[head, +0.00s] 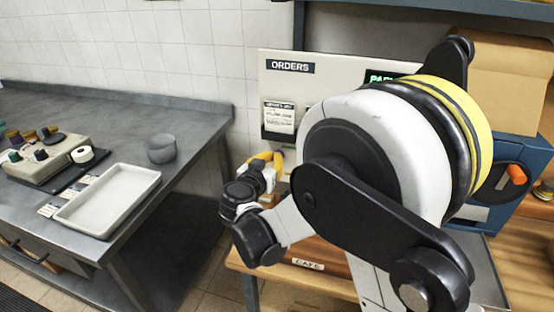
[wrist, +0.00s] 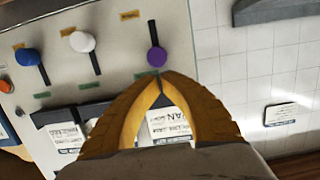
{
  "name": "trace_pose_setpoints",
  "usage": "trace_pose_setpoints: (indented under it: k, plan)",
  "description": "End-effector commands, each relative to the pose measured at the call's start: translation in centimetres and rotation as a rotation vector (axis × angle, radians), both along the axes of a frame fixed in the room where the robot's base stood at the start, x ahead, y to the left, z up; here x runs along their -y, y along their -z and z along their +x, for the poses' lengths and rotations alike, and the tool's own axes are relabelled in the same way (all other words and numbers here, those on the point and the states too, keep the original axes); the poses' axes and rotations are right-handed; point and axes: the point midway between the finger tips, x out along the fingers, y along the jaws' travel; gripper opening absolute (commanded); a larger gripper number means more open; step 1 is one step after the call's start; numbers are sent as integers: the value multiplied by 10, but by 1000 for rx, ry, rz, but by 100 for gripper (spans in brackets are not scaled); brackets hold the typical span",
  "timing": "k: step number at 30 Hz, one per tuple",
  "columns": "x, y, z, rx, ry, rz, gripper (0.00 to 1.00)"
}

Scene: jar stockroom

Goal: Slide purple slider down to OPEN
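The purple slider (wrist: 157,57) is a round knob on a pale panel in the wrist view. Its dark slot shows above it, so the knob sits near the slot's lower end, just above a small green label (wrist: 147,73). An orange label (wrist: 130,15) is by the slot's top. My gripper (wrist: 160,77) has its yellow fingertips together just below the knob in the picture, with nothing seen between them. I cannot tell whether they touch the knob. In the head view my gripper (head: 278,154) is at the panel, and my arm hides much of the panel.
A blue slider (wrist: 28,57) and a white slider (wrist: 82,40) are left of the purple one. Cards (wrist: 168,125) sit in a dark holder below. A grey table (head: 190,110) with a pale tray (head: 72,218) and a grey bowl (head: 160,150) stands at left.

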Motion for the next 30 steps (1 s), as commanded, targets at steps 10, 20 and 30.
trace_pose_setpoints:
  k: [10, 20, 30]
  plan:
    - [2, 0, 6, 0, 0, 0, 0]
    - [5, 0, 14, 0, 0, 0, 0]
    - [8, 0, 22, 0, 1, 0, 0]
